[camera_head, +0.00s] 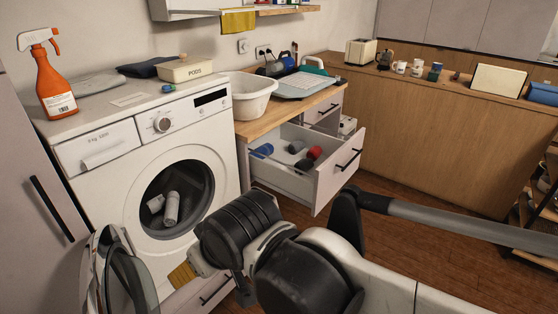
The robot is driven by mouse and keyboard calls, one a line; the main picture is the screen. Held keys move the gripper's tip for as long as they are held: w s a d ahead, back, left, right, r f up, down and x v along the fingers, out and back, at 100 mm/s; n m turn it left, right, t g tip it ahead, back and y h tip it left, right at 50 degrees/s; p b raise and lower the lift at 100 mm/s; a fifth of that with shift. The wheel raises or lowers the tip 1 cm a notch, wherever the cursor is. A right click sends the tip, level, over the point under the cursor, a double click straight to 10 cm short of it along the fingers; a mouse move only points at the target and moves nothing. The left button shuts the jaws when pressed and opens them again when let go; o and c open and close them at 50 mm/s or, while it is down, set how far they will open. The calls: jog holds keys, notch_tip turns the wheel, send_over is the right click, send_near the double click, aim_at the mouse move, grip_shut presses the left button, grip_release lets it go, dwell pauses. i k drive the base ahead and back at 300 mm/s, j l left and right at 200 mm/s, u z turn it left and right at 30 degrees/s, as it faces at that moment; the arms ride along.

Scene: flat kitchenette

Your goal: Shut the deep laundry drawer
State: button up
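A deep white-grey drawer (328,183) stands pulled out under the wooden counter, right of the washing machine. Its front has a black bar handle (350,160). Several rolled dark, blue and red items lie inside it. My arm crosses the lower middle of the picture, in front of and below the drawer. My gripper (184,275) is at the arm's lower-left end, near the washing machine's open door and apart from the drawer. Its fingers are mostly hidden or too small to tell open from shut.
The washing machine (95,198) has its round door (122,270) swung open at lower left. A shallower drawer (325,112) is above the deep one. A wooden cabinet (430,150) stands at right. Bare wood floor (400,235) lies between.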

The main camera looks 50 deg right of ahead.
aim_at(339, 159)
jog(key=z, duration=1.95)
